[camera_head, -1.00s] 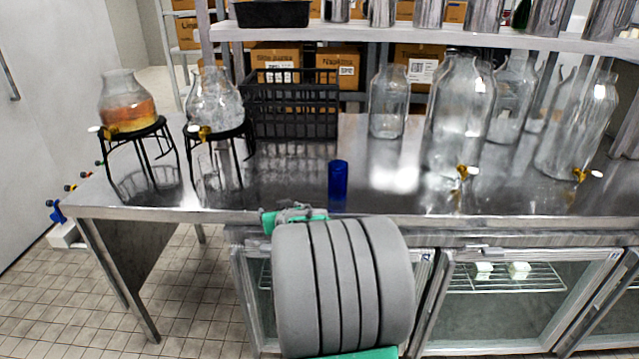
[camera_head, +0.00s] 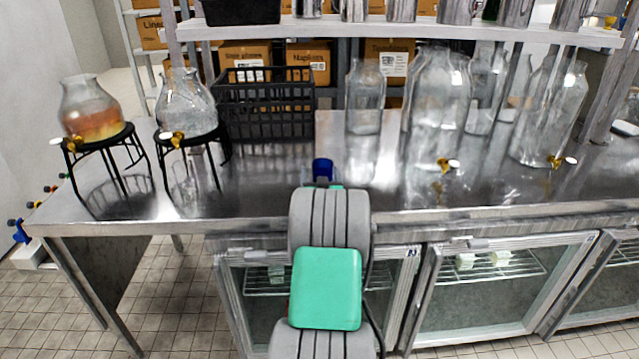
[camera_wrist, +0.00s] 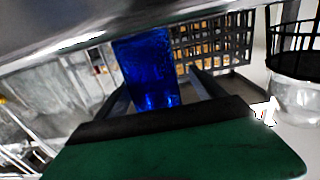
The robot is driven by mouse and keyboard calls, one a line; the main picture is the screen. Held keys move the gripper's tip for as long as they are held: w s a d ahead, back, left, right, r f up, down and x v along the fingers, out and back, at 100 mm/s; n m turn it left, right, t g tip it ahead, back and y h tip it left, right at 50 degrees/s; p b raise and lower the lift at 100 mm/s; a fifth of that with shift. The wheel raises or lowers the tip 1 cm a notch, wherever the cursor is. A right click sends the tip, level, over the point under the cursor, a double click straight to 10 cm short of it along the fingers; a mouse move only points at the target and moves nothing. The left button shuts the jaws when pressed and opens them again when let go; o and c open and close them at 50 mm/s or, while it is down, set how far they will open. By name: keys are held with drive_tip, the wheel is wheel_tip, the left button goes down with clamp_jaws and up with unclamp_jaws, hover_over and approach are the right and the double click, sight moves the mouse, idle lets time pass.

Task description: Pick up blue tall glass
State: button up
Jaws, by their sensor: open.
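The blue tall glass (camera_head: 322,168) stands on the steel counter near its front edge; my arm hides its lower part in the head view. In the wrist view the blue glass (camera_wrist: 147,72) appears large and straight ahead of my gripper (camera_wrist: 160,85). The gripper's two fingers show on either side of the glass, apart, with the glass at or just beyond the opening. I cannot tell how far it is between the fingers. In the head view my arm hides the gripper.
The steel counter (camera_head: 270,190) is clear around the glass. A black crate (camera_head: 265,105) stands behind it. Two jars on black stands (camera_head: 100,140) are at left, and large glass dispensers (camera_head: 440,110) at right. A shelf (camera_head: 400,30) runs above.

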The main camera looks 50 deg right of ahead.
drive_tip(key=shift+w+d, duration=0.25)
drive_tip(key=shift+w, duration=0.05)
drive_tip(key=shift+c, duration=0.6)
drive_tip(key=shift+r, duration=0.1)
clamp_jaws()
